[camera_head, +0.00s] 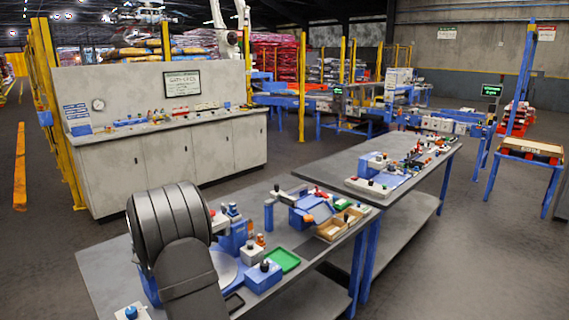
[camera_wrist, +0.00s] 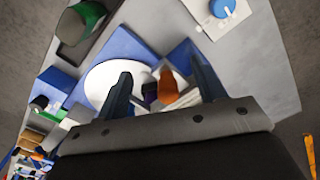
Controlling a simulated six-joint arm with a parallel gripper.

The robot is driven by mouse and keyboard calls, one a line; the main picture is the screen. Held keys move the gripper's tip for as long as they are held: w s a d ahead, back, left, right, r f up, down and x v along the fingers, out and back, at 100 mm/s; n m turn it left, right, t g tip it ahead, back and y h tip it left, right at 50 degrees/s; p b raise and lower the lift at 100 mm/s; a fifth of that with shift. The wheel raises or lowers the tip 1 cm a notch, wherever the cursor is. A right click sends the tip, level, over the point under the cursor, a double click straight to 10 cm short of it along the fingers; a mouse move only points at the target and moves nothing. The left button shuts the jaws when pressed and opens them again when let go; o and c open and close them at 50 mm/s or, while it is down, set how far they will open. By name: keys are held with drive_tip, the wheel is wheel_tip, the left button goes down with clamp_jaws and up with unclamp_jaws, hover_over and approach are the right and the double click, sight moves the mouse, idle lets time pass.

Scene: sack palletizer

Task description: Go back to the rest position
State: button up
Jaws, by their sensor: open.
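My gripper (camera_wrist: 161,67) shows in the wrist view with its two dark fingers apart. It is over the near workbench, above a white round plate (camera_wrist: 100,84) on a blue base. An orange-capped item (camera_wrist: 168,86) shows between the fingers, with a small purple item beside it; I cannot tell how far below the fingers they are. No finger is seen closed on anything. In the head view my dark arm rises at the near left of the workbench (camera_head: 110,268) and hides the gripper and part of the bench.
A second bench (camera_head: 408,188) stands behind at right. A grey cabinet (camera_head: 165,158) stands at left. Floor between them is clear.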

drive_tip(key=shift+w+a, duration=0.4)
drive_tip(key=shift+s+d, duration=1.05)
drive_tip(key=shift+c, duration=0.4)
idle(0.6)
